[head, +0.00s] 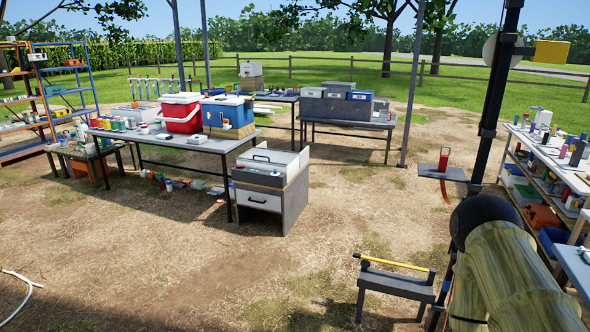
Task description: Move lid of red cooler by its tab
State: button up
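The red cooler (180,119) stands on a long grey table at the left of the head view, some way off. It has a red body and a white lid (181,98) that appears to lie on its top. The lid's tab is too small to make out. My gripper is not in view. A blue cooler (228,111) stands close to the right of the red one.
The grey table (205,147) also carries several bottles and boxes. A white-topped drawer cabinet (268,187) stands before its right end. A low bench (395,282) with a yellow bar is in front. The dirt ground (210,270) between is largely clear.

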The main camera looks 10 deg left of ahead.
aim_at(173, 97)
jog(key=u, duration=0.15)
jog(key=i, duration=1.7)
jog(key=u, duration=1.1)
jog(key=i, duration=1.6)
jog(key=u, duration=0.8)
jog(key=i, duration=1.7)
jog(key=z, duration=0.5)
jog(key=i, duration=1.95)
jog(key=z, duration=0.4)
jog(key=i, duration=0.85)
jog(key=z, duration=0.05)
